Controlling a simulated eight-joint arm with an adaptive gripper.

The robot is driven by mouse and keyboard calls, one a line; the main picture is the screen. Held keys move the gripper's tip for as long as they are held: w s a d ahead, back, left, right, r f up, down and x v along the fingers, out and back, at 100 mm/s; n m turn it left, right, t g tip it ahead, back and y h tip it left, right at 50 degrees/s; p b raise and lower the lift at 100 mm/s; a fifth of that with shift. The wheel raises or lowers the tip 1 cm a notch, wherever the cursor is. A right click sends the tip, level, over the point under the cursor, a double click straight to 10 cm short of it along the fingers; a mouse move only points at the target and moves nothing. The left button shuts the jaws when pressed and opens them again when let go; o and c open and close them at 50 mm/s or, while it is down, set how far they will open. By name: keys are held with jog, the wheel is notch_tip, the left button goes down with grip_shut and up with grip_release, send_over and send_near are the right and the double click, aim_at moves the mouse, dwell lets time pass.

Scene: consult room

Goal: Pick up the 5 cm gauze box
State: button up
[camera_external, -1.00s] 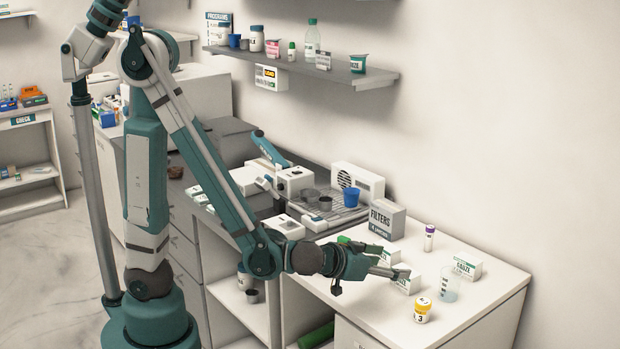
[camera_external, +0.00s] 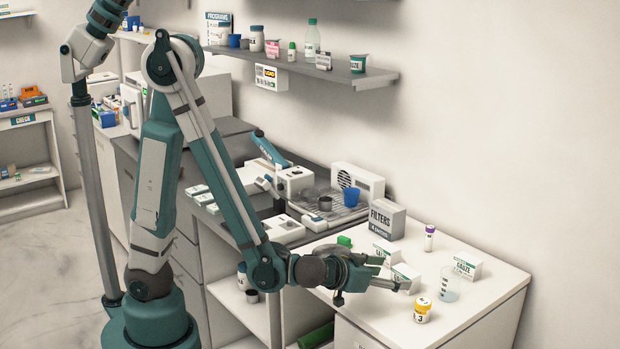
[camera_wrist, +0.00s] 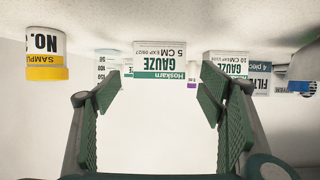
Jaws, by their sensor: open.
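The 5 cm gauze box (camera_wrist: 160,62), white with a green band, stands upright on the white counter, centred ahead of my gripper in the wrist view, where the picture is upside down. In the external view it appears to be the box (camera_external: 406,278) just beyond my fingertips. My gripper (camera_external: 388,274) is open and empty, low over the counter. In the wrist view its two green-padded fingers (camera_wrist: 160,100) lie to either side of the box's line, and the box appears beyond the tips. The near finger partly overlaps the box's lower left in the external view.
A 10 cm gauze box (camera_wrist: 228,64) stands close beside, also in the external view (camera_external: 386,252). A yellow-capped sample jar (camera_external: 422,310) is in front. Another gauze box (camera_external: 466,265), a beaker (camera_external: 449,284), a purple-capped tube (camera_external: 429,238) and a filters box (camera_external: 386,220) stand behind.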

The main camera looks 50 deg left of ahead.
aim_at(401, 274)
jog(key=shift+x, duration=0.85)
jog(key=shift+b+x, duration=0.9)
jog(key=shift+x, duration=1.7)
jog(key=shift+w+r, duration=0.1)
jog(key=shift+r, duration=0.1)
jog(key=c, duration=1)
